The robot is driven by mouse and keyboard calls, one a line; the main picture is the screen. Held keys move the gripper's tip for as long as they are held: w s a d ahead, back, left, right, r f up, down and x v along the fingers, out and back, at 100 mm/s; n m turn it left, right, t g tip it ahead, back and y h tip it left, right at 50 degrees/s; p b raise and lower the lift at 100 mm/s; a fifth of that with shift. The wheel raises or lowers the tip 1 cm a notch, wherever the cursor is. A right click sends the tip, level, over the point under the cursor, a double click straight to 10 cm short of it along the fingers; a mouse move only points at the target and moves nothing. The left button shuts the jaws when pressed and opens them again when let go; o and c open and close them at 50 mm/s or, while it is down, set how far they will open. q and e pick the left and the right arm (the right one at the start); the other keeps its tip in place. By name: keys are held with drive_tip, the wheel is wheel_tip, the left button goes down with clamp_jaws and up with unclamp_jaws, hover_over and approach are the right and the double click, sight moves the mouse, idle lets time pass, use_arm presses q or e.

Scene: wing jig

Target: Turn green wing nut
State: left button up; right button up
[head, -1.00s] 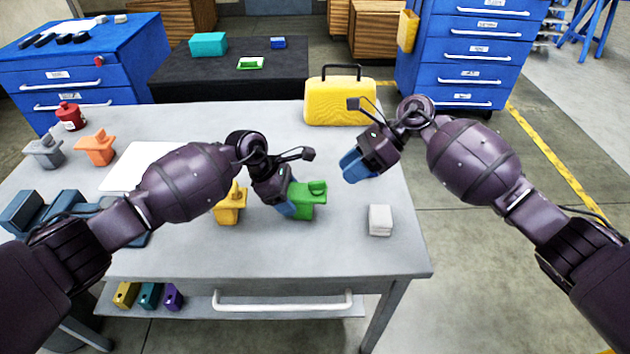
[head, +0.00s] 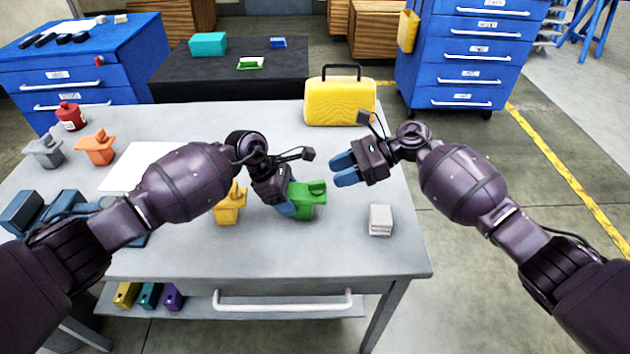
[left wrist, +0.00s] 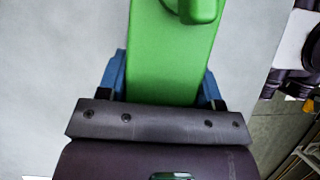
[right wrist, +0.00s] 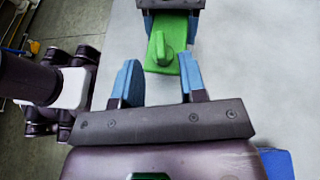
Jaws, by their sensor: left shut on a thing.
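The green wing nut piece (head: 308,202) stands on the grey workbench, a green block with a raised wing on top. My left gripper (head: 289,204) is shut on the block from its left side. The left wrist view shows the green block (left wrist: 172,60) between the two blue fingers, with the wing (left wrist: 195,8) cut off at the top edge. My right gripper (head: 344,170) is open and empty, up and to the right of the green piece. In the right wrist view the wing (right wrist: 161,47) lies ahead of my open right fingers (right wrist: 158,85), apart from them.
A yellow piece (head: 229,207) stands left of the green one. A pale grey block (head: 380,220) lies to the right. A yellow case (head: 340,103) stands at the back edge. Orange (head: 97,147) and grey (head: 44,149) pieces sit far left. The bench (head: 270,252) is clear in front.

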sight(317, 182)
drive_tip(key=shift+x, duration=3.1)
drive_tip(key=shift+c, duration=0.3)
drive_tip(key=shift+d, duration=0.1)
clamp_jaws()
